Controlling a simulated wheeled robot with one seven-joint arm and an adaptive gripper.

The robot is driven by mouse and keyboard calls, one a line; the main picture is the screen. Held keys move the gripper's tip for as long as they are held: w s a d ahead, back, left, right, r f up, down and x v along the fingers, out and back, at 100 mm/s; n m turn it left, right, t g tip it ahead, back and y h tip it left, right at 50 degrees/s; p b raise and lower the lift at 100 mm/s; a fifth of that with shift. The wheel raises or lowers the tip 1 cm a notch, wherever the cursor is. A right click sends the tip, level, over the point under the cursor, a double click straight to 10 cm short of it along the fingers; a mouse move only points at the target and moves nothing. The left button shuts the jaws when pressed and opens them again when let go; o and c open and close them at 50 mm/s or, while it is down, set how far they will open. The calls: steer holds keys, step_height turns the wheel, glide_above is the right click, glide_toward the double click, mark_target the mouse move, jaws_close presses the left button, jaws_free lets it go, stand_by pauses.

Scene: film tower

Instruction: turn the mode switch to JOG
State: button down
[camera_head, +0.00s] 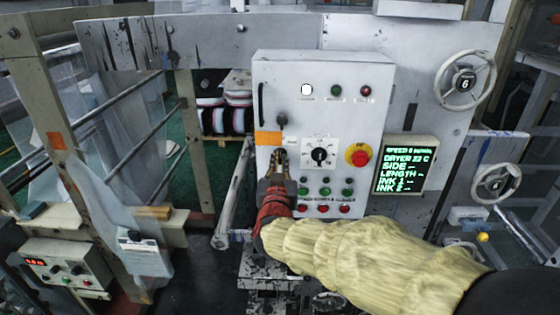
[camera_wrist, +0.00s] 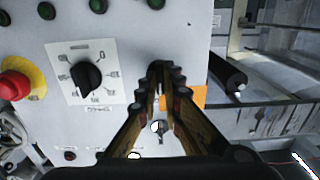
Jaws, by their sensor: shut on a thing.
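The upright grey control panel (camera_head: 262,85) faces me. My gripper (camera_head: 280,153) is at its left half, fingers pointing at the panel, tips together on a small dark knob. The knob shows as a dark shape between the fingertips (camera_wrist: 158,70) in the wrist view and is mostly hidden. A small label beside the gripper seems to read MODE, so I take this knob for the mode switch. Its pointer and any JOG mark are hidden. A separate black rotary knob (camera_head: 320,155) on a white marked plate is to the right, apart from my gripper; the wrist view shows it too (camera_wrist: 86,76).
A red mushroom button on a yellow ring (camera_head: 358,155) is right of the rotary knob. Green and red buttons (camera_head: 325,191) are below. An orange sticker (camera_head: 267,138) is just above my gripper. A lit display (camera_head: 405,164) and handwheels (camera_head: 465,80) are on the right.

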stand_by(0.3)
steer(key=c, duration=2)
jaws_free()
steer(key=shift+c, duration=0.2)
steer(key=shift+o, duration=0.4)
steer(key=s, duration=1.2)
steer(key=shift+a, duration=0.2)
